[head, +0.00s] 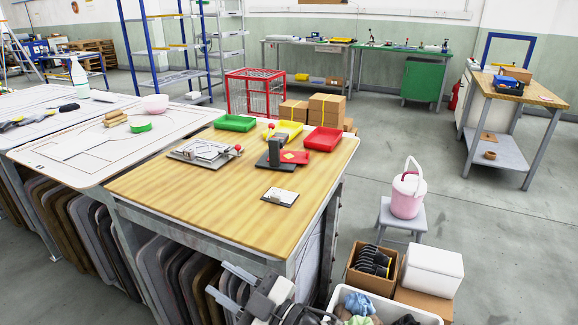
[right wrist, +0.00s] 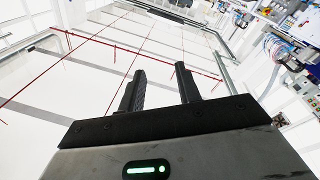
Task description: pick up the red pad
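The red pad (head: 294,157) is a small flat red piece with a small yellowish mark. It is at the dark upright fixture (head: 275,155) on the wooden table; I cannot tell whether it lies on the fixture's base or is fixed to it. My right gripper (head: 226,283) is below and in front of the table's front edge, well apart from the pad. Its two fingers are spread with nothing between them, as the right wrist view (right wrist: 160,72) also shows. That view faces the ceiling and holds no pad. My left gripper is not in view.
On the wooden table (head: 150,188) are green (head: 235,123), yellow (head: 284,130) and red (head: 324,139) trays, a metal plate fixture (head: 205,152) and a small pale block (head: 280,196). The table's front left is clear.

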